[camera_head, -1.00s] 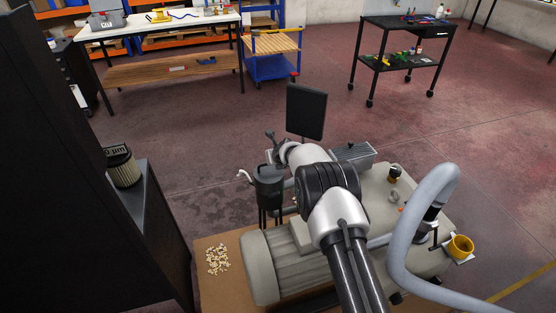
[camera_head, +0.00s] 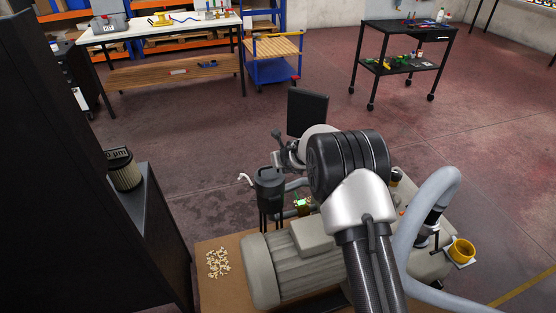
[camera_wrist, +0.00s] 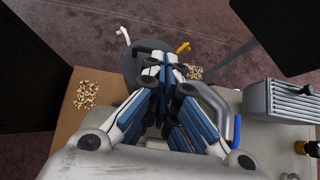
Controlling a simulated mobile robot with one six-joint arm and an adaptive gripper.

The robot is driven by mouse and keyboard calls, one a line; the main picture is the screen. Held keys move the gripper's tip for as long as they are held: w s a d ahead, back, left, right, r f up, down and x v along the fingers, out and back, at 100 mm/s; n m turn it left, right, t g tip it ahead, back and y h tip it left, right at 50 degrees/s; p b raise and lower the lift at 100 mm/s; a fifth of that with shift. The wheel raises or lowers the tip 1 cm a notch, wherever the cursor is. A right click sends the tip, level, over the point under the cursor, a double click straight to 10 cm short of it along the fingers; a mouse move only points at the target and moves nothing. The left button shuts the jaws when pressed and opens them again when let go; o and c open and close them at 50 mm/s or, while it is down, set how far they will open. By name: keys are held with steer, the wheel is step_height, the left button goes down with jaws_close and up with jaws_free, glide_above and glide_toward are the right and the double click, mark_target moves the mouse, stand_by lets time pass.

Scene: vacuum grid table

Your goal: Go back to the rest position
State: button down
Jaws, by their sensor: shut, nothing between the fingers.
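My gripper (camera_wrist: 165,68) shows in the wrist view with its blue and white fingers drawn together and nothing between them. It points down over the round dark pot (camera_wrist: 148,62) with its white and yellow handles. In the head view my grey and black arm rises over the pump machine (camera_head: 290,265), and it hides the fingers. The dark pot (camera_head: 270,188) stands just left of my arm there. I cannot tell how far the fingertips are above the pot.
A filter cartridge (camera_head: 124,170) stands on the dark cabinet at left. Pale pellets (camera_head: 218,262) lie on the brown board (camera_head: 215,295). A grey hose (camera_head: 412,225) and yellow cup (camera_head: 461,250) are at right. A black cart (camera_head: 405,32) stands behind; open floor lies between.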

steer(key=shift+s+d+r, duration=0.1)
steer(key=shift+s+r, duration=0.1)
steer(key=shift+s, duration=0.05)
steer(key=s+r+n+y, duration=0.1)
steer(key=s+r+n, duration=0.25)
steer(key=r, duration=0.35)
steer(key=s+d+r+n+y, duration=0.1)
steer(key=s+r+n, duration=0.25)
steer(key=r, duration=0.35)
steer(key=s+r+n, duration=0.3)
steer(key=r+n, duration=0.1)
steer(key=r, duration=0.2)
steer(key=s+d+r+n+g, duration=0.1)
steer(key=s+d+r+n, duration=0.1)
steer(key=s+r+n, duration=0.35)
steer(key=s+d+r+n+g, duration=0.1)
steer(key=s+d+r+n, duration=0.15)
steer(key=s, duration=0.55)
steer(key=s+d+f+n+h, duration=0.1)
steer(key=s+d+n, duration=0.3)
steer(key=s, duration=0.5)
steer(key=s+d+f+n+g+h, duration=0.1)
steer(key=s+d+n, duration=0.3)
steer(key=s, duration=0.5)
steer(key=s+d+f+n+g+h, duration=0.1)
steer(key=s+d+f+n+h, duration=0.2)
steer(key=s+d, duration=0.4)
steer(key=s+n, duration=0.1)
steer(key=s, duration=0.2)
steer(key=shift+h, duration=0.3)
